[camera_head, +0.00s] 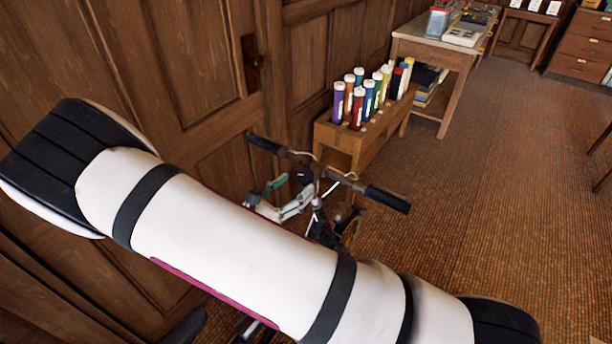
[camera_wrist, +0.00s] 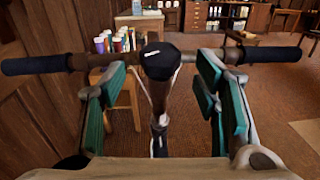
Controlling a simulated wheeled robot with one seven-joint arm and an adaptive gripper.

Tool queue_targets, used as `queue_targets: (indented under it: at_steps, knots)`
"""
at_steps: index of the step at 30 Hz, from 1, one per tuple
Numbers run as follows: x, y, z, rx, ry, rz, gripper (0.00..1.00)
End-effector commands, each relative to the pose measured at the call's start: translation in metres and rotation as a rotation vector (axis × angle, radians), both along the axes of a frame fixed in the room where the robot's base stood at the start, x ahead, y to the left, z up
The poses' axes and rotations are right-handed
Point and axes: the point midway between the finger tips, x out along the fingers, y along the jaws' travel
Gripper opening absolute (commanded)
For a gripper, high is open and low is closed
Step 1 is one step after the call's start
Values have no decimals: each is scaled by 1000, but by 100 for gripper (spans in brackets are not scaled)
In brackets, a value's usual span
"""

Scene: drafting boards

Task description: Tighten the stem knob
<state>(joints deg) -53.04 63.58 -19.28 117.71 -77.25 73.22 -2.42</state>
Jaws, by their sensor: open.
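The stem knob (camera_wrist: 160,62) is a dark faceted knob with a small white mark, at the middle of the handlebar in the wrist view. It shows small and dark in the head view (camera_head: 303,175). The handlebar (camera_wrist: 75,62) is brownish with black grips at both ends; it also shows in the head view (camera_head: 340,177). My gripper (camera_wrist: 162,73) is open, its teal-padded fingers to the left and right of the knob with a gap on each side. The fingers seem apart from the knob; the depth between them is hard to tell. My arm hides most of the bicycle in the head view.
A low wooden stand (camera_head: 335,140) with several coloured tubes (camera_head: 357,108) is behind the handlebar. A desk (camera_head: 440,48) with items stands beyond it. A panelled wooden wall and door (camera_head: 185,70) are close on the left. The carpet (camera_head: 480,170) at right is clear.

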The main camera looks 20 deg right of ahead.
Motion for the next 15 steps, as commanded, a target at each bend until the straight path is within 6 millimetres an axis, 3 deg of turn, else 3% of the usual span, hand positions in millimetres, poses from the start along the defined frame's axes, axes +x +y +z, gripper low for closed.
queue_targets:
  at_steps: [6,15]
  knots:
    - [19,-31,1,0,-1,-2,56]
    - [28,-45,0,1,-1,0,56]
